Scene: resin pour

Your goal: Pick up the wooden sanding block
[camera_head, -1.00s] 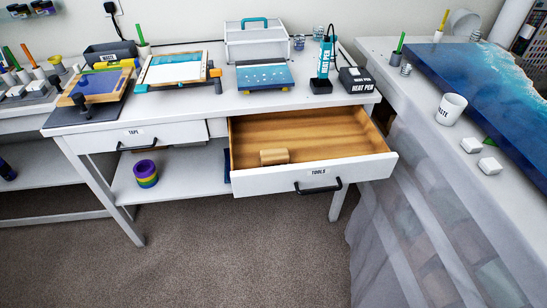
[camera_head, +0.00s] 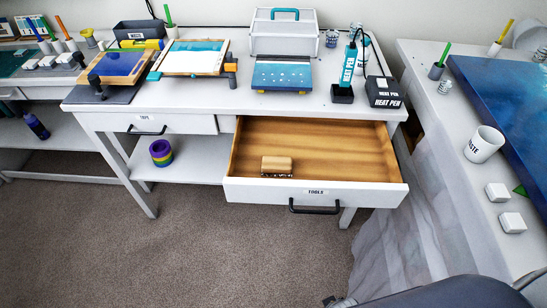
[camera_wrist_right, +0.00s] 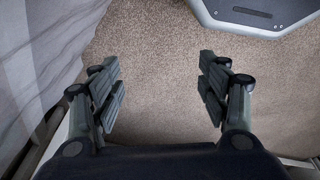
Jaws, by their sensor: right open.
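The wooden sanding block (camera_head: 277,165) is a small tan block with a dark, speckled lower edge. It lies inside the open TOOLS drawer (camera_head: 315,192), near its front wall and left of the middle. My right gripper (camera_wrist_right: 160,85) is open and empty in the right wrist view, with bare carpet between its fingers. The block does not show in that view. In the head view my right arm (camera_head: 440,292) enters at the bottom right, in front of the drawer and well apart from the block. My left gripper is not in view.
The worktop above the drawer holds a heat pen (camera_head: 347,72), its box (camera_head: 385,92) and a white toolbox (camera_head: 281,37). A side table with a white cup (camera_head: 483,145) stands on the right. Tape rolls (camera_head: 161,152) lie on the shelf. The carpet (camera_head: 240,245) in front is clear.

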